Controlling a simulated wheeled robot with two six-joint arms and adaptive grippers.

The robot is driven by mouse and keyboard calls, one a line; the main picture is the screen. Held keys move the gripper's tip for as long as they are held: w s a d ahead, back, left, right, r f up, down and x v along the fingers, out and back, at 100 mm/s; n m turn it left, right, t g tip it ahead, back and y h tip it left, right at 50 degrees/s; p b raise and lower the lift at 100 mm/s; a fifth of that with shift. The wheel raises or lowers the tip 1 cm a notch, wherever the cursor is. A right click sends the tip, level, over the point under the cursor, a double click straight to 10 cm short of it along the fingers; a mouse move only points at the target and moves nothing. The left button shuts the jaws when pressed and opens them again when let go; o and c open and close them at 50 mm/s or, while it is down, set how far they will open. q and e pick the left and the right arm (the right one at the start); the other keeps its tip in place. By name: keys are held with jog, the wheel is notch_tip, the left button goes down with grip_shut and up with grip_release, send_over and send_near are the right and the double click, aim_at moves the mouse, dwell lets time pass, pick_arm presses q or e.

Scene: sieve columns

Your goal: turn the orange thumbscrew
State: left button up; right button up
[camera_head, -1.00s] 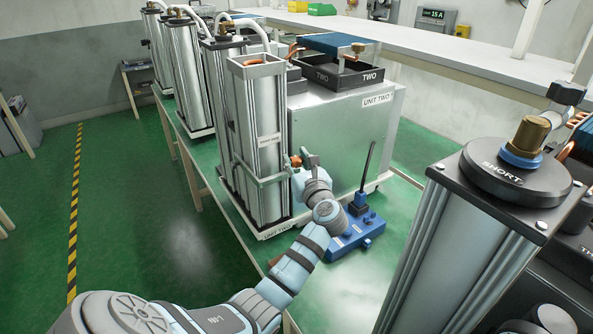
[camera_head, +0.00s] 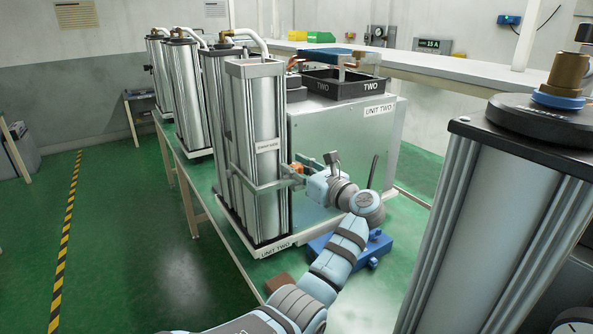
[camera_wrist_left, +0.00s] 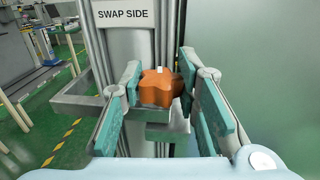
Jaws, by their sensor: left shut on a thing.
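The orange thumbscrew (camera_head: 297,168) sits on the grey bracket (camera_head: 262,185) clamped around the front silver column (camera_head: 268,130) of unit two. In the left wrist view the thumbscrew (camera_wrist_left: 157,88) is a lobed orange knob below the "SWAP SIDE" label. My left gripper (camera_head: 299,172) reaches it from the right. In the left wrist view its two teal-padded fingers (camera_wrist_left: 159,82) stand on either side of the knob, shut on it. The knob's far side is hidden. My right gripper is not in view.
A grey box marked "UNIT TWO" (camera_head: 345,150) stands right behind the column. A blue device (camera_head: 372,249) lies below my left arm. A large dark-capped column (camera_head: 490,220) fills the right foreground. Several more columns stand behind on the left. Green floor is open at the left.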

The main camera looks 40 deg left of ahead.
aim_at(301, 171)
pick_arm(q)
jog(key=o, duration=1.2)
jog(key=d, duration=0.2)
jog(key=s+d, duration=0.1)
jog(key=d, duration=0.4)
jog(key=shift+s+d, duration=0.2)
jog(key=shift+d, duration=0.1)
jog(key=shift+a, duration=0.15)
jog(key=shift+f, duration=0.1)
